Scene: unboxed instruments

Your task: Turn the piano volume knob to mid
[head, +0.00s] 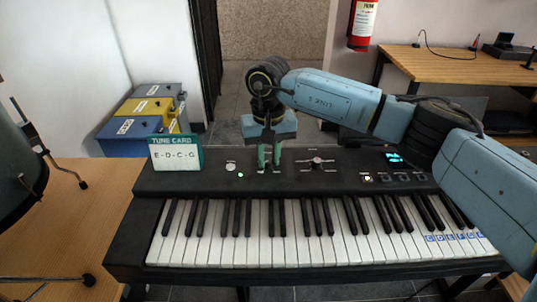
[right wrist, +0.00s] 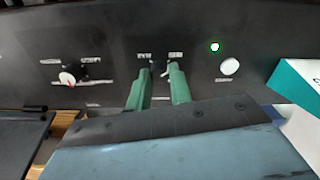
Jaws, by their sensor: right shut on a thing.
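The piano (head: 215,179) has a black control panel with several controls. A round knob with a pale pointer and red mark (head: 317,160) has small labels around it; it also shows at the left of the right wrist view (right wrist: 67,78). My right gripper (head: 269,165) points down at the panel, left of that knob in the head view. Its green fingers, also in the right wrist view (right wrist: 159,78), are shut on a small dark control (right wrist: 158,67) between two labels. The labels are too small to read, so I cannot tell which control is volume. My left gripper is out of view.
A white round button (head: 231,167) and a green light (head: 240,175) lie left of my fingers. A tune card (head: 176,153) stands at the panel's left end. A lit display (head: 395,158) is at the right. Keys (head: 300,240) run along the front.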

